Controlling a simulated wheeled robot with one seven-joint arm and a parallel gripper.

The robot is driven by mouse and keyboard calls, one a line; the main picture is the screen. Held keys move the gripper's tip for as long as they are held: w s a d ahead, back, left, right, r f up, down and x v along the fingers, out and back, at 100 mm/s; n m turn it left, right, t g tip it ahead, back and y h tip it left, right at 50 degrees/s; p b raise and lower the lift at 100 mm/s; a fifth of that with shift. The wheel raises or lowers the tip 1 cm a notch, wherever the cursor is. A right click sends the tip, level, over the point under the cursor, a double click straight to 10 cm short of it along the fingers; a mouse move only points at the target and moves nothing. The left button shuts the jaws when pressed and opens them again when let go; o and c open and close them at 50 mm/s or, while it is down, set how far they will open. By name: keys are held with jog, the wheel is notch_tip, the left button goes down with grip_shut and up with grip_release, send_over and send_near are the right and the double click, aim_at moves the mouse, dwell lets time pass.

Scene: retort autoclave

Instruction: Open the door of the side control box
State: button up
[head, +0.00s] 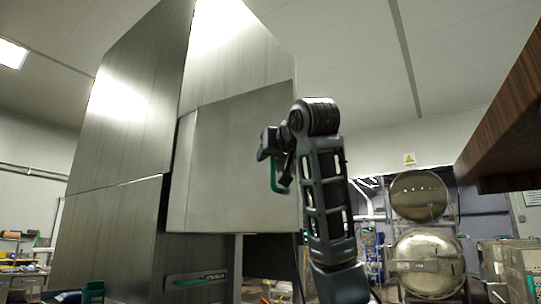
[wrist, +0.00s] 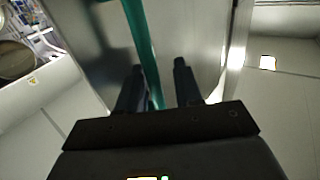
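The side control box is a grey metal box on the side of a tall steel cabinet in the head view; its flat door (head: 230,160) faces me. A green vertical handle (head: 274,177) is near the door's right edge. My gripper (head: 268,152) is at this handle and partly covers it. In the wrist view, the green handle (wrist: 142,45) runs down between the two fingers of my gripper (wrist: 158,88). The fingers are apart, with a visible gap beside the handle, so the gripper looks open around it. Whether either finger touches it is unclear.
The tall steel cabinet (head: 125,130) fills the left. Another green handle (head: 195,281) sits low on it. A brown wooden overhang (head: 505,125) is at the upper right. Round metal vessels (head: 428,262) stand behind at the right. Open air lies right of my arm.

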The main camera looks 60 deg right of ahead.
jog(key=b+v, duration=0.1)
jog(key=v, duration=0.6)
jog(key=shift+s+a, duration=0.25)
jog(key=shift+a, duration=0.05)
dwell(0.4)
